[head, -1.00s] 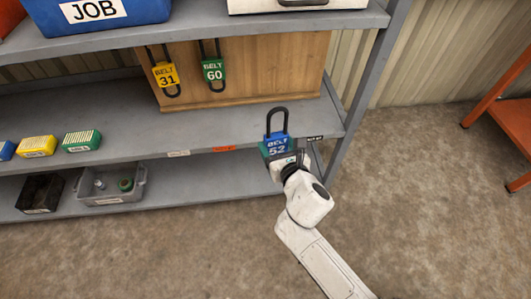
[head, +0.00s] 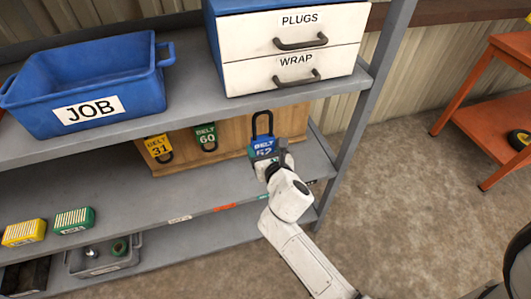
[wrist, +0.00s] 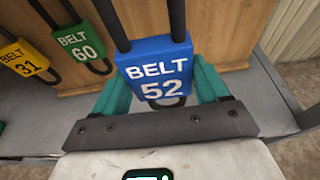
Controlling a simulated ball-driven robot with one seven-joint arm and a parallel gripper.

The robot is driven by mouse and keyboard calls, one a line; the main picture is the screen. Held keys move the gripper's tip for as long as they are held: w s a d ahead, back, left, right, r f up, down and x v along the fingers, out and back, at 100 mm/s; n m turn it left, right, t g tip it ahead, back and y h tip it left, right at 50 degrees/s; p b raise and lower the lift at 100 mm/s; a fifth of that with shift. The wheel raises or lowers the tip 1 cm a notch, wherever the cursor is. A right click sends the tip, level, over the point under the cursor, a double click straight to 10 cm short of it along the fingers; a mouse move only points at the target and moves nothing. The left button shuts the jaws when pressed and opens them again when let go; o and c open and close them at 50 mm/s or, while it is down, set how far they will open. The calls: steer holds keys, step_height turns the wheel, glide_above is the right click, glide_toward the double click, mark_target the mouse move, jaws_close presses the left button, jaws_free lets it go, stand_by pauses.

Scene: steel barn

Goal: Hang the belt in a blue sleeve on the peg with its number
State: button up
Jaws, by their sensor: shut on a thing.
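The belt in a blue sleeve (head: 264,147), marked BELT 52, is held upright by my gripper (head: 270,160). In the wrist view the blue sleeve (wrist: 157,69) sits between the two teal fingers of my gripper (wrist: 160,92), with the black belt loop rising above it. It is in front of the wooden board (head: 180,156) on the middle shelf, at the right part of the board. A yellow belt 31 (head: 159,147) and a green belt 60 (head: 206,137) hang on the board to the left. The peg numbers and any peg behind the blue sleeve are hidden.
The upper shelf holds a blue JOB bin (head: 85,85) and a drawer unit (head: 285,45), close above the belt. Yellow (head: 24,230) and green (head: 75,220) boxes stand on the middle shelf. A grey bin (head: 104,257) is below. A shelf post (head: 360,110) stands at the right.

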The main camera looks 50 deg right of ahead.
steer(key=shift+r+b+x, duration=0.2)
steer(key=shift+b+x, duration=0.25)
steer(key=shift+x, duration=0.85)
steer(key=shift+r+b+x, duration=0.2)
steer(key=shift+b+x, duration=0.2)
steer(key=shift+x, duration=0.9)
steer(key=shift+r, duration=0.1)
steer(key=shift+w+p, duration=0.15)
steer(key=shift+p, duration=0.45)
steer(key=shift+w+d, duration=0.1)
steer(key=shift+d, duration=0.05)
steer(key=shift+w+d, duration=0.6)
steer(key=shift+w, duration=0.3)
steer(key=shift+w+d, duration=0.65)
steer(key=shift+w, duration=0.25)
steer(key=shift+w+d, duration=0.6)
steer(key=shift+w, duration=0.35)
steer(key=shift+p, duration=0.4)
steer(key=shift+f+b, duration=0.35)
steer(key=shift+f, duration=0.3)
